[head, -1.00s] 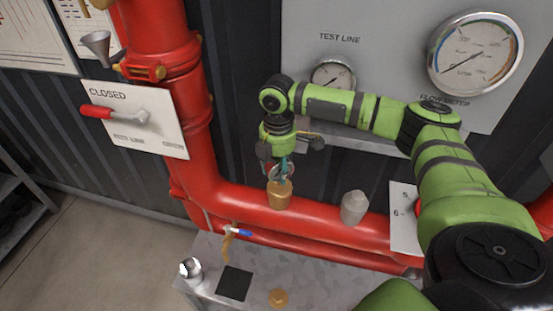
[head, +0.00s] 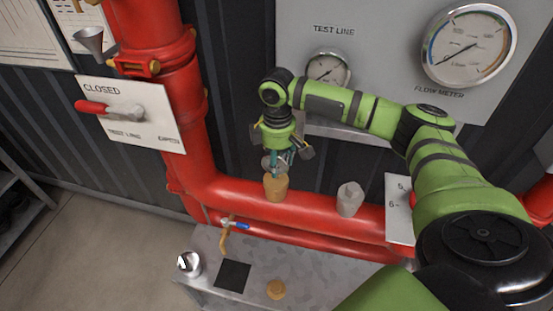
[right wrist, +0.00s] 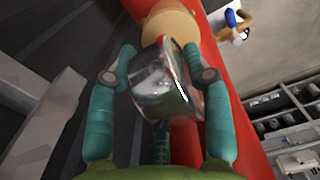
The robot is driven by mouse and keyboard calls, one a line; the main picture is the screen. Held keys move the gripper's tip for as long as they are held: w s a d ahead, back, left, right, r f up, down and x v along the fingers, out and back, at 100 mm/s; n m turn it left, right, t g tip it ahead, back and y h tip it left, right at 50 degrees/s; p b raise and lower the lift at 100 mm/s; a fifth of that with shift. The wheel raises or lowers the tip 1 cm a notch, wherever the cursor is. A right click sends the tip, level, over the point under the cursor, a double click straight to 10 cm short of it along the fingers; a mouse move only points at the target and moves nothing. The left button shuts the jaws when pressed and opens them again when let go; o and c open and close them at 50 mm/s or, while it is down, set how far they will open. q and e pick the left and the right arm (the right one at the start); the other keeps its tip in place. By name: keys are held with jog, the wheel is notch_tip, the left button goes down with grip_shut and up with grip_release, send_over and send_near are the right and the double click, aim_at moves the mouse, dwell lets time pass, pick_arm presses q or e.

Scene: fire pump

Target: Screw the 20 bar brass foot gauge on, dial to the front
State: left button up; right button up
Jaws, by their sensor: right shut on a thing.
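My right gripper (head: 279,157) points down and is shut on a small round metal-cased gauge (right wrist: 165,82). In the right wrist view its two teal fingers (right wrist: 158,76) press on opposite sides of the shiny case. The gauge sits at the top of a brass socket (head: 276,188) on the red pipe; the socket also shows in the right wrist view (right wrist: 170,27). The threads are hidden, so I cannot tell how far the gauge is screwed in. The dial's markings cannot be read. My left gripper is out of view.
A grey fitting (head: 349,199) stands on the pipe to the right. The grey bench (head: 320,275) holds another silver gauge (head: 189,263), a dark square mat (head: 232,275) and a round brass piece (head: 276,289).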

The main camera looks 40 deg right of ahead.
jog(key=shift+r+m, duration=0.1)
jog(key=shift+m, duration=0.3)
jog(key=o, duration=1.1)
jog(key=shift+w, duration=0.1)
jog(key=shift+o, duration=1.4)
jog(key=shift+a, duration=0.25)
jog(key=o, duration=0.4)
jog(key=shift+r, duration=4)
